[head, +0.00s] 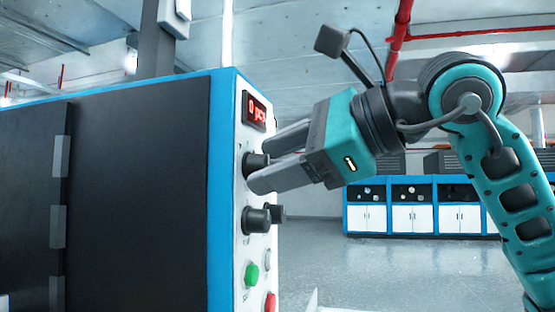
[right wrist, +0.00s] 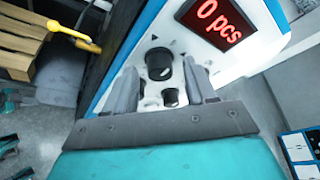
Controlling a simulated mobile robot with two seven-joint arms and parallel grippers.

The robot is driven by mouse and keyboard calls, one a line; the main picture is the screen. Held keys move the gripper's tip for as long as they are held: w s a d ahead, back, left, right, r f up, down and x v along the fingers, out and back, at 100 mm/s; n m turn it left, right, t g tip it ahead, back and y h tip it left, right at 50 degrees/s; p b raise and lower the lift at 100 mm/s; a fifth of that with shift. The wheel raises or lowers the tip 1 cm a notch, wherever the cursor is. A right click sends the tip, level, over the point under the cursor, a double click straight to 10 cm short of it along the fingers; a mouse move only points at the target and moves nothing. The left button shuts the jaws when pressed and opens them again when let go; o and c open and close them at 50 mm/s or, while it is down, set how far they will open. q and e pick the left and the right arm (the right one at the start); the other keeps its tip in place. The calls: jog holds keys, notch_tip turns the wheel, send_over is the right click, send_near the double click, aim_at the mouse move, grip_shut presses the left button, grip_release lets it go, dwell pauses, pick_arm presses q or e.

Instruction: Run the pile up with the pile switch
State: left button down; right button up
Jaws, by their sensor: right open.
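The control panel (head: 240,200) is the white end face of a dark, blue-edged machine cabinet. It carries a red display (head: 255,111) that reads "0 pcs" in the right wrist view (right wrist: 215,22). A black upper knob (head: 252,160) sits under the display, and a black lower knob (head: 256,219) is below it. Their labels are unreadable, so I cannot tell which is the pile switch. My right gripper (head: 262,164) is open, its fingers on either side of the upper knob. In the right wrist view a large black knob (right wrist: 159,64) shows between the fingers. My left gripper is not in view.
A green button (head: 251,274) and a red button (head: 270,302) are low on the panel. Blue and white cabinets (head: 415,215) stand at the back across open grey floor. A wooden stack (right wrist: 20,42) and a yellow bar (right wrist: 75,36) show in the right wrist view.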

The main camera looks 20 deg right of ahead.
jog(key=v, duration=1.3)
jog(key=shift+a, duration=0.15)
